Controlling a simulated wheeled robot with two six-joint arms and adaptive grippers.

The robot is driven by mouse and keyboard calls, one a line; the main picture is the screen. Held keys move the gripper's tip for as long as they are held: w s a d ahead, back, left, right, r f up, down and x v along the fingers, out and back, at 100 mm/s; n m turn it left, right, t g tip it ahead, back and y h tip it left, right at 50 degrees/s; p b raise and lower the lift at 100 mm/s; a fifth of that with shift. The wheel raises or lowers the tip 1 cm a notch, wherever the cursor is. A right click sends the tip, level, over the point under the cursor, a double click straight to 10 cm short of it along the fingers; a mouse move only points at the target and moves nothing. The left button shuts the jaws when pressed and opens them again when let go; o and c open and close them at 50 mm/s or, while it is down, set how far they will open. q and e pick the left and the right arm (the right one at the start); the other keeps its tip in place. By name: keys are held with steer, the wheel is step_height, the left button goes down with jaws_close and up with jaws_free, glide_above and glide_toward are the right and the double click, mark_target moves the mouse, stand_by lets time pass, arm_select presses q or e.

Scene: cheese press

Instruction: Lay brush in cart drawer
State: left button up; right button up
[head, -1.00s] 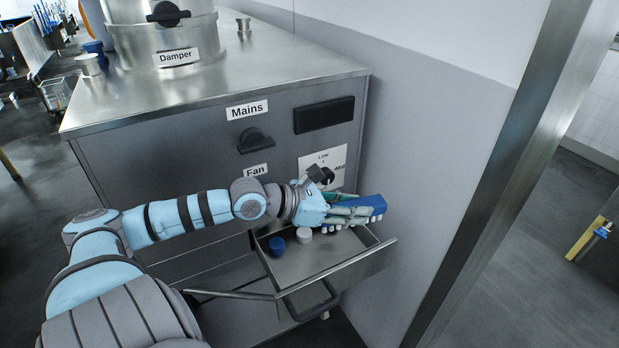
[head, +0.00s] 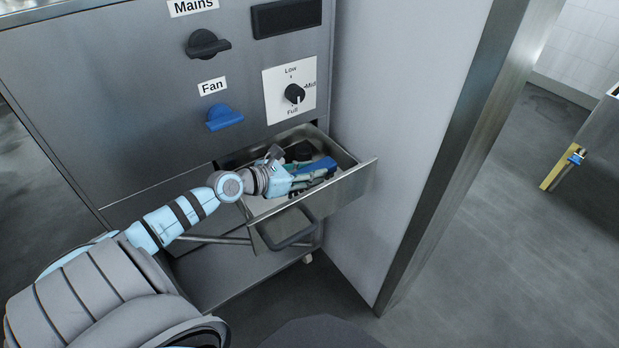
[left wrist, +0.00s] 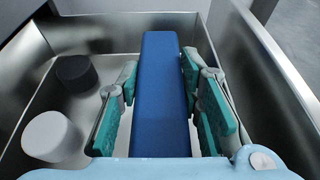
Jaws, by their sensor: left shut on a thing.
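The brush with a blue back (head: 322,165) is inside the open steel drawer (head: 350,188) of the cart, below the rim in the head view. My left gripper (head: 308,175) is shut on it, reaching into the drawer from the left. In the left wrist view the blue back (left wrist: 163,85) runs lengthwise between the green-padded fingers of the gripper (left wrist: 160,105). The brush's underside is hidden, so I cannot tell if it touches the drawer floor. My right gripper is not in view.
A white round piece (left wrist: 48,136) and a dark round piece (left wrist: 75,72) lie in the drawer, left of the brush in the wrist view. The drawer has a dark handle (head: 287,228). A wall (head: 395,110) stands close on the right.

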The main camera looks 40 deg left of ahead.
arm_select(q)
steer(key=shift+f, duration=0.15)
steer(key=shift+f+b, duration=0.35)
steer(key=shift+f, duration=0.25)
steer(key=o, duration=0.9)
steer(key=shift+r, duration=0.1)
